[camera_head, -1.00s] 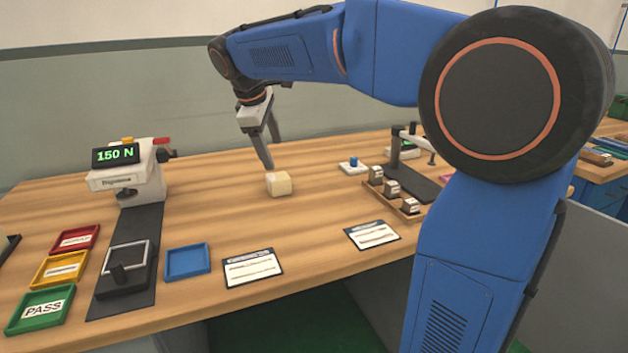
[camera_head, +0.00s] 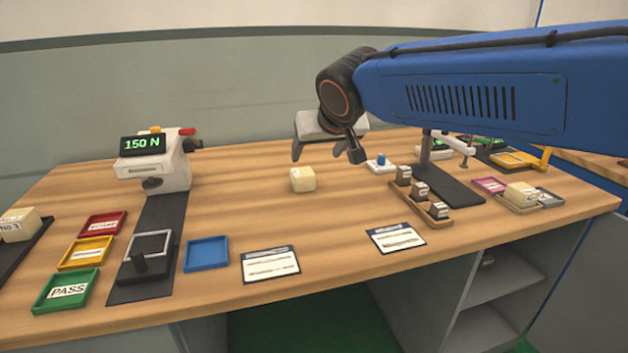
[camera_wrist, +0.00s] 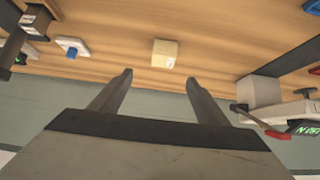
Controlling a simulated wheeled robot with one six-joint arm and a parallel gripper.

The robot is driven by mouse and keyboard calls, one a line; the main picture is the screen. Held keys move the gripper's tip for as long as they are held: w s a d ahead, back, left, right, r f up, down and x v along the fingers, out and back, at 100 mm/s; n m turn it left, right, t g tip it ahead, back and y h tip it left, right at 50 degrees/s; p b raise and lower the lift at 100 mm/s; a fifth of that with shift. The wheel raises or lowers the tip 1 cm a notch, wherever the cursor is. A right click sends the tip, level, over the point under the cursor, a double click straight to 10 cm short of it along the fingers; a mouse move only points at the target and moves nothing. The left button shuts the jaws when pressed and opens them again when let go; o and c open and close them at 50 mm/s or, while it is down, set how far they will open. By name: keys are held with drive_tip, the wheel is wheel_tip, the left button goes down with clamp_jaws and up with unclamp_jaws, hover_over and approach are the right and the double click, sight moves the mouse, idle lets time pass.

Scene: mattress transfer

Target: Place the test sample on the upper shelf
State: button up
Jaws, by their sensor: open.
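A cream foam block (camera_head: 303,181) sits alone on the middle of the wooden table. It also shows in the wrist view (camera_wrist: 164,54), beyond and between my fingertips. My gripper (camera_head: 328,153) is open and empty, above and behind the block in the head view; its two spread fingers also show in the wrist view (camera_wrist: 159,78). Other cream blocks are a labelled one (camera_head: 18,225) at the far left and one (camera_head: 521,195) in a small tray at the right. The upper shelf (camera_head: 503,284) is a grey board in the open cabinet under the table's right side.
A force tester (camera_head: 155,167) reading 150 N stands at left. Red (camera_head: 103,223), yellow (camera_head: 86,252), green PASS (camera_head: 67,290) and blue (camera_head: 206,254) trays lie in front. Two cards, a rack of small weights (camera_head: 421,203) and a dark stand (camera_head: 437,175) fill the right.

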approach(303, 172)
drive_tip(key=x, duration=0.3)
drive_tip(key=d+x, duration=0.1)
drive_tip(key=x, duration=0.1)
drive_tip(key=shift+f, duration=0.15)
drive_tip(key=shift+a+x, duration=0.25)
drive_tip(key=shift+x, duration=1.1)
drive_tip(key=shift+a+x, duration=0.25)
drive_tip(key=shift+x, duration=1.15)
drive_tip(key=c, duration=1.2)
drive_tip(key=shift+r, duration=0.25)
